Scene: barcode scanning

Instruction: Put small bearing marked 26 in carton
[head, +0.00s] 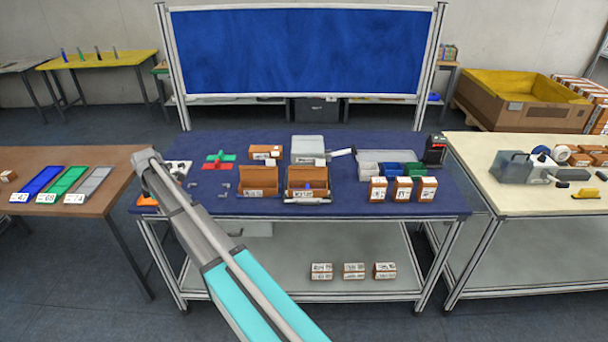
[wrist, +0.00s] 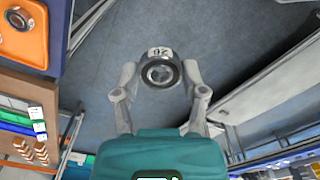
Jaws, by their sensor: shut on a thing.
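My gripper (wrist: 160,84) is shut on a small ring-shaped bearing (wrist: 161,54) in the wrist view. The bearing has a dark rim, a metal bore and a white tag that reads 26 upside down. It is held between both fingertips, above the grey floor. In the head view the gripper and bearing cannot be made out behind my arm. Two open brown cartons, a left one (head: 258,193) and a right one (head: 302,194), stand on the blue table (head: 240,207), to the right of my arm. Something small and blue shows at the right carton.
Three closed labelled boxes (head: 402,189) stand right of the cartons. A brown table (head: 95,208) with coloured labelled trays is at left. An orange holder (wrist: 18,30) is in the wrist view's top left.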

